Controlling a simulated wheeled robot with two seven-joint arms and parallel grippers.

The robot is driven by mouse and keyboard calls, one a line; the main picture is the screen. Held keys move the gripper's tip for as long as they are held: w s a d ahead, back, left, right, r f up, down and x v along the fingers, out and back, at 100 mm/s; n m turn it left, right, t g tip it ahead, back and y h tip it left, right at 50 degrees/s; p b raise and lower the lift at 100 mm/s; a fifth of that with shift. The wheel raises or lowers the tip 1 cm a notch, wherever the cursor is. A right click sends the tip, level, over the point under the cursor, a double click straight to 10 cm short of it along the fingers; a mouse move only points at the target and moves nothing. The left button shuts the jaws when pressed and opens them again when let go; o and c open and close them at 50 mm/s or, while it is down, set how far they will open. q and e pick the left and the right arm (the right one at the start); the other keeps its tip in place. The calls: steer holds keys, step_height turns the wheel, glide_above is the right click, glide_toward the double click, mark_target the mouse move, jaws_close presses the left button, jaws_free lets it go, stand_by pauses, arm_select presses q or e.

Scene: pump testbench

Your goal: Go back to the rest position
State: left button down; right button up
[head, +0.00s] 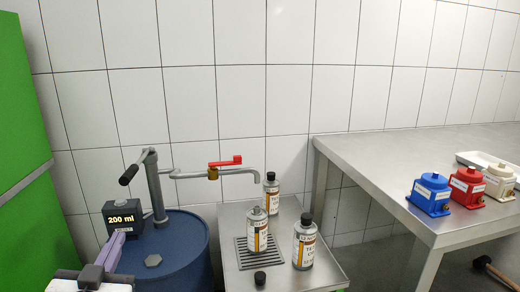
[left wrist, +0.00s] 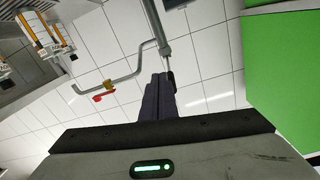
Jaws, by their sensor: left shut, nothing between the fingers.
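My left gripper (head: 118,237) is at the lower left of the head view, in front of the blue drum (head: 185,255) and its display box (head: 122,218), which reads "200 ml". In the left wrist view its dark fingers (left wrist: 158,98) are together with nothing between them. The hand pump (head: 152,185) stands on the drum, with a black-gripped handle and a grey spout pipe. A red valve lever (head: 226,162) sits on the pipe; it also shows in the left wrist view (left wrist: 103,96). My right gripper is not in view.
Three labelled bottles (head: 304,245) stand on the steel stand, one on the grate (head: 243,255) under the spout. A loose black cap (head: 260,277) lies at the front. Blue (head: 430,193), red (head: 467,186) and white (head: 499,180) devices stand on the right table. A green panel (head: 25,150) is at left.

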arm_select(q)
steer(key=s+d+f+g+h+p, duration=0.1)
steer(key=s+d+f, duration=0.15)
steer(key=f, duration=0.25)
steer(key=s+d+f+m+g+h+p, duration=0.1)
steer(key=s+d+f+g, duration=0.15)
steer(key=f, duration=0.35)
steer(key=s+d+f+g+h+p, duration=0.1)
steer(key=s+d+f, duration=0.1)
steer(key=s+f, duration=0.25)
steer(key=s+d+f+g+h+p, duration=0.1)
steer(key=s+d+f+g, duration=0.1)
steer(key=s+f, duration=0.4)
steer(key=s+d+f+g+h+p, duration=0.1)
steer(key=s+d+f, duration=0.4)
steer(key=s, duration=0.5)
step_height(320, 180, down, 3)
steer(key=shift+s+d+r+m+g+h, duration=0.2)
steer(key=shift+s+m+g+h, duration=0.15)
steer(key=shift+g, duration=0.4)
steer(key=shift+a, duration=0.1)
